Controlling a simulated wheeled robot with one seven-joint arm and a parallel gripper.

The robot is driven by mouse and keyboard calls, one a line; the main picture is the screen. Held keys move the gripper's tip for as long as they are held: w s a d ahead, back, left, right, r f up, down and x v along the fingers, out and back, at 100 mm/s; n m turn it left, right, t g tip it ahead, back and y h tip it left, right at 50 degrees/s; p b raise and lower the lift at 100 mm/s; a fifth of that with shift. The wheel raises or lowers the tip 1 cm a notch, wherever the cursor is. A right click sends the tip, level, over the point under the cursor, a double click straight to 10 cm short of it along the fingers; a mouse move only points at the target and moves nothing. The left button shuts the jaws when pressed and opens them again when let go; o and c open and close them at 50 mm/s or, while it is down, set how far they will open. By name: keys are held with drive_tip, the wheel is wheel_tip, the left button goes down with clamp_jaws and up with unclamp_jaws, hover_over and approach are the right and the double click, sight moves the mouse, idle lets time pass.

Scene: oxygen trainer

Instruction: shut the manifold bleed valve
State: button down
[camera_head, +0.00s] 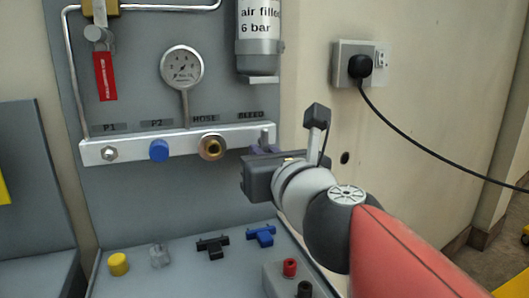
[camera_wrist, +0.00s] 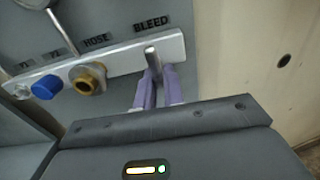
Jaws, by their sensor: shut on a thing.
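The manifold (camera_head: 140,146) is a pale bar across the grey panel, with ports marked P1, P2, HOSE and BLEED. The bleed valve is a small grey lever (camera_wrist: 151,56) at the bar's right end under the BLEED label, and its upper part shows in the head view (camera_head: 264,136). My gripper (camera_wrist: 158,85) is shut on this lever, with its purple fingers on either side. In the head view my gripper (camera_head: 262,149) reaches it from the right.
Left along the bar are a brass hose fitting (camera_head: 212,147), a blue cap (camera_head: 159,151) and a hex plug (camera_head: 110,154). Caps and T-handles (camera_head: 212,246) stand on the shelf below. A black cable (camera_head: 420,147) crosses the right wall.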

drive_tip(key=shift+f, duration=0.1)
drive_tip(key=c, duration=1.5)
unclamp_jaws()
drive_tip(key=p+v, duration=0.4)
drive_tip(key=v, duration=0.3)
drive_tip(key=shift+s+p, duration=0.4)
drive_tip(key=shift+d, duration=0.1)
